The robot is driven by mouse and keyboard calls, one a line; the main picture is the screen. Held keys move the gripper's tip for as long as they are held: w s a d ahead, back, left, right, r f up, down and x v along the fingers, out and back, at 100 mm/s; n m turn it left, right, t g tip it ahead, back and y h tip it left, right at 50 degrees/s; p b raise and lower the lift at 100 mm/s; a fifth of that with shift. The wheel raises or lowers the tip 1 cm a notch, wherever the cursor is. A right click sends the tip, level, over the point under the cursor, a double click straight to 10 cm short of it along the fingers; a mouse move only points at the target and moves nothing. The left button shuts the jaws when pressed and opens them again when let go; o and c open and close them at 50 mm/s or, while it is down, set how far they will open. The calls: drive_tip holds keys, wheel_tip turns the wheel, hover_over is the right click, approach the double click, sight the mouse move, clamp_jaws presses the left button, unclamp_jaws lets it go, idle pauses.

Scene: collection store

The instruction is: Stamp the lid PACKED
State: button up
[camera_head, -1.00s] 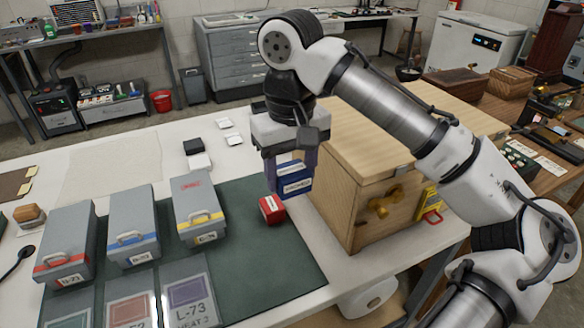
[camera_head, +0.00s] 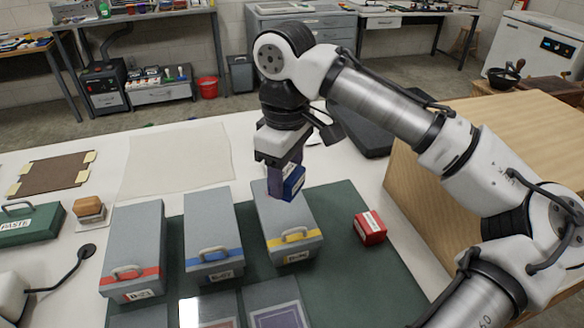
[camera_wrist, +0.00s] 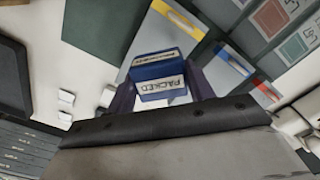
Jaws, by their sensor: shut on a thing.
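My gripper (camera_head: 285,180) is shut on a blue stamp (camera_head: 293,182). In the wrist view the stamp (camera_wrist: 158,72) sits between the purple fingers, its white label reading PACKED. It is held over the far part of the lid of the grey box with a yellow stripe (camera_head: 294,241). I cannot tell whether the stamp touches the lid. The gripper and stamp hide part of that lid. Beside it on the left stand similar grey boxes with a blue stripe (camera_head: 213,256) and a red stripe (camera_head: 134,275).
A red stamp block (camera_head: 370,228) lies on the green mat (camera_head: 345,270), right of the yellow-striped box. A wooden crate (camera_head: 440,170) stands on the right. A green PASTE box (camera_head: 30,225) and a wooden-handled block (camera_head: 90,210) are at the left.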

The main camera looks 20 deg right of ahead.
drive_tip(key=shift+w+a+f+b, duration=0.15)
drive_tip(key=shift+f+b, duration=0.25)
drive_tip(key=shift+f, duration=0.05)
drive_tip(key=b, duration=0.6)
hover_over(286, 215)
wheel_tip(286, 215, down, 5)
drive_tip(key=shift+f, duration=0.15)
drive_tip(key=shift+f, duration=0.5)
idle(0.5)
drive_tip(key=shift+f, duration=0.1)
idle(1.7)
wheel_tip(286, 215, up, 7)
drive_tip(key=p, duration=0.7)
drive_tip(key=shift+p, duration=0.4)
